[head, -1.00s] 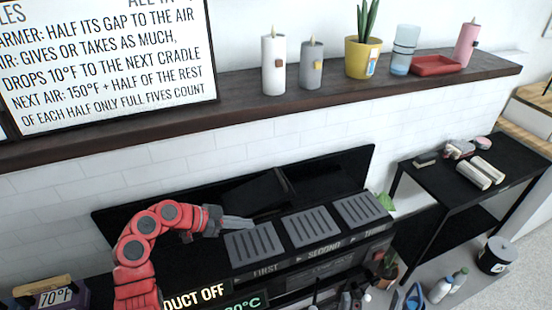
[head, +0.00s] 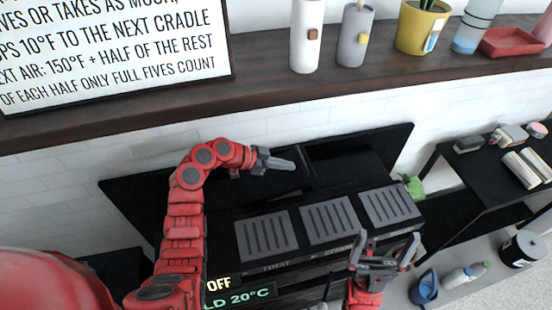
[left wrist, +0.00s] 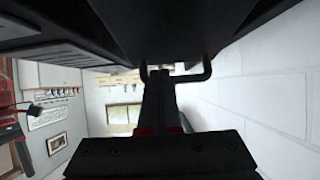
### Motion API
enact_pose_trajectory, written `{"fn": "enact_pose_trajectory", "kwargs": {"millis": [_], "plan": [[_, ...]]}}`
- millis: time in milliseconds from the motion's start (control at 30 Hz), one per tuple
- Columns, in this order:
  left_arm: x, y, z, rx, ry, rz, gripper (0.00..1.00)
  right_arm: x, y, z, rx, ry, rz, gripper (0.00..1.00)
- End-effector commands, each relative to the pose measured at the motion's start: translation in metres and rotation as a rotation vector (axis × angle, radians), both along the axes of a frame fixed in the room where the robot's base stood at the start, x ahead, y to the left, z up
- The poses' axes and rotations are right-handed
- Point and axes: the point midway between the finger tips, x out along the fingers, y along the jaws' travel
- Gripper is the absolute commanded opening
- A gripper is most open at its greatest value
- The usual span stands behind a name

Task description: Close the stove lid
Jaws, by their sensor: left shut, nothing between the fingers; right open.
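The stove lid (head: 365,145) is a long, glossy black panel raised at the back of the stove, along the white wall. In front of it the stove top carries three grey slotted grates, one of them the left grate (head: 266,236). My left gripper (head: 283,164) is shut and empty, in front of the lid's middle; I cannot tell if it touches. In the left wrist view its dark fingers (left wrist: 155,100) point at a thin black bar and dark surfaces I cannot identify surely. My right gripper (head: 385,250) is open and empty, near the stove's front right.
A dark wooden shelf (head: 270,102) with candles and a yellow pot (head: 422,27) runs above the lid. A black side table (head: 490,185) with small items stands right of the stove. A blue jug (head: 425,288) and bottles stand lower right.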

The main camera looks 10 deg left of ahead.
Motion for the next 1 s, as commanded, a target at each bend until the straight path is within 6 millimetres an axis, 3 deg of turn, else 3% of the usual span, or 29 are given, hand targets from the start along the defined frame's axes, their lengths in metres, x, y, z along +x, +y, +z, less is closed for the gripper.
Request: {"fn": "enact_pose_trajectory", "kwargs": {"millis": [267,667,767,1000], "plan": [[0.010,-0.026,-0.016,0.000,0.003,-0.002,0.00,0.000,0.000,0.012,0.000,0.000,0.000,1.00],[0.011,-0.029,-0.019,0.001,0.001,-0.001,0.00,0.000,0.000,0.011,0.000,0.000,0.000,1.00],[0.012,-0.030,-0.025,0.000,0.000,-0.001,0.00,0.000,0.000,0.002,0.000,0.000,0.000,1.00],[0.016,-0.040,-0.055,0.032,0.009,-0.003,0.00,0.000,0.000,-0.051,0.000,0.000,0.000,1.00]]}}
